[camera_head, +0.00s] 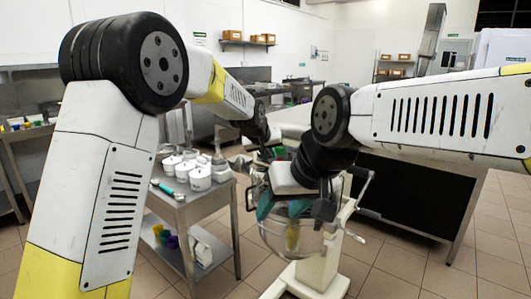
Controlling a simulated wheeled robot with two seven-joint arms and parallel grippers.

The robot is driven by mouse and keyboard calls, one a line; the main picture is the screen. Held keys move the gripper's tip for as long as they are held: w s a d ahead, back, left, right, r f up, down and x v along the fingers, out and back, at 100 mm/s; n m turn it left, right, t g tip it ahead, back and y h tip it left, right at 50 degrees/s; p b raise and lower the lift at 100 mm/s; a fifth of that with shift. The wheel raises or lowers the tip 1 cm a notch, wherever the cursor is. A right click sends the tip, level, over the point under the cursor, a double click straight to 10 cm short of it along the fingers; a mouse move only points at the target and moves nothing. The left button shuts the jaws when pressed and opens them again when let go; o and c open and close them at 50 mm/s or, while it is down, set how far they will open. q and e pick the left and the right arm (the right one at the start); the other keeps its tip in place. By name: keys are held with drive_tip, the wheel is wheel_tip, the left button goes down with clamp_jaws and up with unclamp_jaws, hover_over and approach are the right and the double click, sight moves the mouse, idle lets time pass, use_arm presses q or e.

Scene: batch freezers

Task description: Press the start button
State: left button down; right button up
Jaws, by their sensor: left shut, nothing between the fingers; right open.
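A white machine with a clear bowl (283,242) stands on a pale base (312,278) in the centre. My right arm covers much of its upper part. No start button can be made out. My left gripper (266,153) is shut and empty, near the upper left of the machine. It is small and partly lost against dark parts, and I cannot tell if it touches anything.
A steel table (187,210) with white tubs (200,178) and a teal-handled tool (168,190) stands left of the machine. A crank handle (366,186) sticks out at the machine's right. A dark-fronted counter (415,202) stands behind right. Tiled floor (425,275) is clear at front right.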

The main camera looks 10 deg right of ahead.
use_arm(q)
drive_tip(key=shift+w+d, duration=0.1)
drive_tip(key=shift+d, duration=0.05)
idle(0.7)
drive_tip(key=shift+w+d, duration=0.15)
drive_tip(key=shift+d, duration=0.05)
